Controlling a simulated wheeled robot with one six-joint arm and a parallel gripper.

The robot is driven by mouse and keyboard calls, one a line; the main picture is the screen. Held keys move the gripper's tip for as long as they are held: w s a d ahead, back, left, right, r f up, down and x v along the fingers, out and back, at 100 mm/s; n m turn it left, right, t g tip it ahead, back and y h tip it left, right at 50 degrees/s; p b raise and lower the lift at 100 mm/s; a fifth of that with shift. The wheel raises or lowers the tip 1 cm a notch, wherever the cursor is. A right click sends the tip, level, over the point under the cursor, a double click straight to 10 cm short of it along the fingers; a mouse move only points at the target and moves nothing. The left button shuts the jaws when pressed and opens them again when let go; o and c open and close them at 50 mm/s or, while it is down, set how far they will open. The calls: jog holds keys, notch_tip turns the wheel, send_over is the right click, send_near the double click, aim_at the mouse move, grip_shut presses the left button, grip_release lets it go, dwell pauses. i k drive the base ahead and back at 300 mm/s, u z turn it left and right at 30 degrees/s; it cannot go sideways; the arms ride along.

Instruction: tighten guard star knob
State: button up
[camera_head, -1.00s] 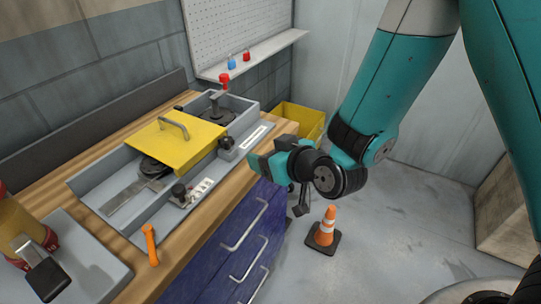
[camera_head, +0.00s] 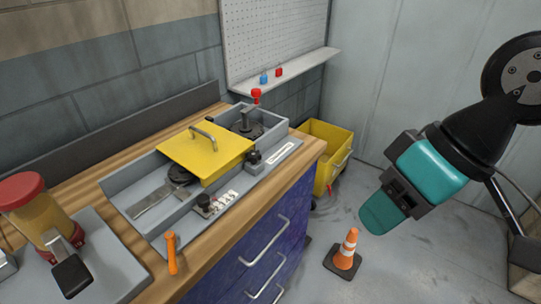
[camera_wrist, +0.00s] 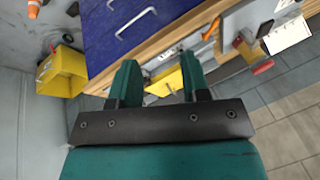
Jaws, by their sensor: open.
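The yellow guard (camera_head: 206,151) with its grey handle lies over the middle of the grey machine housing (camera_head: 118,186) on the bench. A dark knob (camera_head: 254,157), which looks like the guard star knob, stands at the guard's right front corner; its lobes are too small to make out. My gripper (camera_head: 382,214) is right of the bench, over the floor and well apart from the knob. In the wrist view my gripper (camera_wrist: 160,75) has its two teal fingers apart with nothing held, and part of the yellow guard (camera_wrist: 167,82) shows beyond them. I cannot pick out the knob there.
A red-topped lever (camera_head: 256,96) stands at the housing's back. A yellow bin (camera_head: 327,150) and an orange cone (camera_head: 348,247) stand on the floor beside the blue drawers (camera_head: 262,242).

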aim_at(252, 157)
jog(key=z, duration=1.1)
jog(key=k, duration=0.95)
jog(key=u, duration=0.95)
jog(key=i, duration=1)
jog(key=u, duration=0.05)
